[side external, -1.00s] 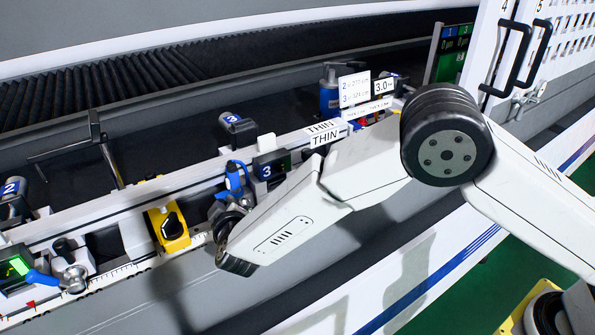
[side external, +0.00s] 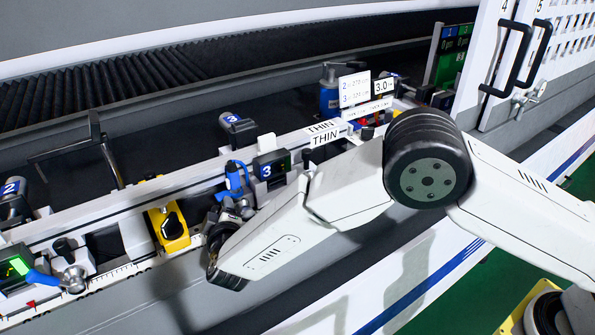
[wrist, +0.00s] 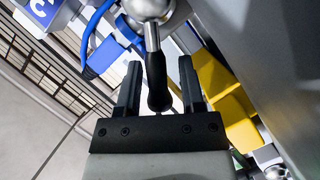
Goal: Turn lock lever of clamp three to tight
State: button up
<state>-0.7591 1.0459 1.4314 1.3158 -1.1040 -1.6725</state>
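Clamp three (side external: 270,167) carries a blue "3" label and a small lit display, on the white rail in the side view. Its blue parts (side external: 235,178) stand just left of the label. In the wrist view, a lever with a black grip (wrist: 158,85) and a metal shaft runs down from a silver ball joint (wrist: 150,8). My gripper (wrist: 160,66) is open, with one finger on each side of the black grip. Gaps show on both sides of the grip. In the side view, my wrist largely hides the fingers and lever.
A yellow block with a black knob (side external: 168,227) sits left of clamp three; a yellow part (wrist: 225,95) also shows right of the fingers in the wrist view. Clamp two (side external: 12,190) stands far left. A blue loop (wrist: 95,45) lies close to the left finger.

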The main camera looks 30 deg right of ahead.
jog(key=shift+s, duration=0.1)
dwell(0.3)
jog(key=shift+v, duration=3.85)
jog(key=shift+r, duration=0.1)
jog(key=w+d+r+y, duration=0.1)
jog(key=d, duration=0.1)
jog(key=w+d+r+y, duration=0.1)
jog(key=d, duration=0.1)
jog(key=w+d+r+m+g+y, duration=0.1)
jog(key=w+d+y, duration=0.1)
jog(key=shift+w+d+r, duration=0.1)
jog(key=shift+d+r, duration=0.05)
jog(key=shift+r, duration=0.05)
jog(key=s+d+m+g+y, duration=0.2)
jog(key=s+d+g, duration=0.1)
jog(key=d, duration=0.6)
jog(key=s+d+f+m+g+h, duration=0.1)
jog(key=s+d+m+g, duration=0.3)
jog(key=s+d, duration=1.3)
jog(key=s+f+g, duration=0.1)
jog(key=s+g, duration=0.2)
jog(key=g, duration=0.1)
jog(key=shift+d+m, duration=0.3)
jog(key=shift+m, duration=0.1)
